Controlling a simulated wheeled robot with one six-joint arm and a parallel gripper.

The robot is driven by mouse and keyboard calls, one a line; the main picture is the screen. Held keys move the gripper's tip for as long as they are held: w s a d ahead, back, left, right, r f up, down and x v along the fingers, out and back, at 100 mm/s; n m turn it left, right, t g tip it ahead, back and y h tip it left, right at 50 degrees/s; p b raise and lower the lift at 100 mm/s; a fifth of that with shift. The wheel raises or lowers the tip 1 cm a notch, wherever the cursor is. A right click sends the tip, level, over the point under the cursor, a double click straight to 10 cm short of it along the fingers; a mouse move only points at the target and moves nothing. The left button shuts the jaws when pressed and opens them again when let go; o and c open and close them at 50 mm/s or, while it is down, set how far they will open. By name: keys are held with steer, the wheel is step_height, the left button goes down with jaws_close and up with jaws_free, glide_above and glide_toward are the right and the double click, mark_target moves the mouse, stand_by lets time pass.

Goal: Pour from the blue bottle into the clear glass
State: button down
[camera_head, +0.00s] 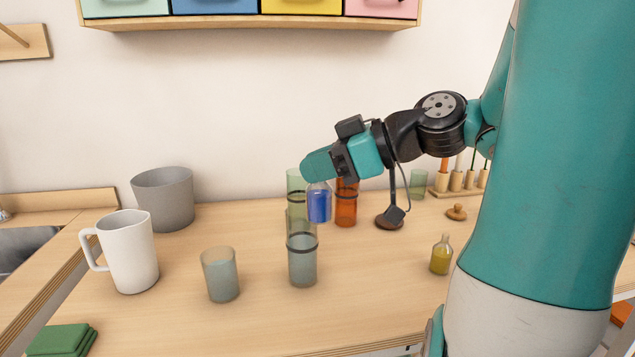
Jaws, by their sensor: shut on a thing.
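The blue bottle (319,206), clear at the top with blue contents below, hangs nearly upright under my gripper (318,178). The gripper is shut on its upper part, and its fingers hide the bottle's top. A short see-through grey-blue glass (220,276) stands upright on the bench, left of and nearer than the bottle. A tall see-through glass (302,262) with a dark band stands just below the bottle in the picture. I cannot tell which of these two is the clear glass. The short glass looks empty.
A tall green glass (296,181) and an orange one (346,209) stand behind the bottle. A white jug (131,254) and grey pot (164,200) are at left. A small yellow bottle (440,258) stands at right. The front middle of the bench is clear.

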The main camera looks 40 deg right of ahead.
steer(key=shift+w+r+p, duration=0.35)
steer(key=shift+p, duration=0.5)
steer(key=w+g+p, duration=0.1)
steer(key=p, duration=0.2)
steer(key=w+m+g+p, duration=0.1)
steer(key=w+p, duration=0.1)
steer(key=p, duration=0.2)
steer(key=shift+d, duration=0.4)
steer(key=shift+p, duration=0.3)
steer(key=w+p, duration=0.1)
steer(key=p, duration=0.2)
steer(key=shift+d, duration=0.1)
steer(key=p, duration=0.3)
steer(key=shift+w+m+g, duration=0.15)
steer(key=shift+m+g, duration=0.15)
steer(key=shift+g, duration=0.1)
steer(key=m+g+p, duration=0.1)
steer(key=g+p, duration=0.1)
steer(key=p, duration=0.3)
steer(key=shift+f+p, duration=0.2)
steer(key=shift+p, duration=0.15)
steer(key=shift+w+f+m+g+y+p, duration=0.15)
steer(key=shift+f+m+g+p, duration=0.4)
steer(key=shift+g+p, duration=0.55)
steer(key=shift+s+f+m+g+y+p, duration=0.1)
steer(key=shift+f+m+g+p, duration=0.2)
steer(key=shift+f+g+p, duration=0.7)
steer(key=shift+w+f+m+g+y+p, duration=0.15)
steer(key=shift+m+g+p, duration=0.5)
steer(key=shift+p, duration=0.8)
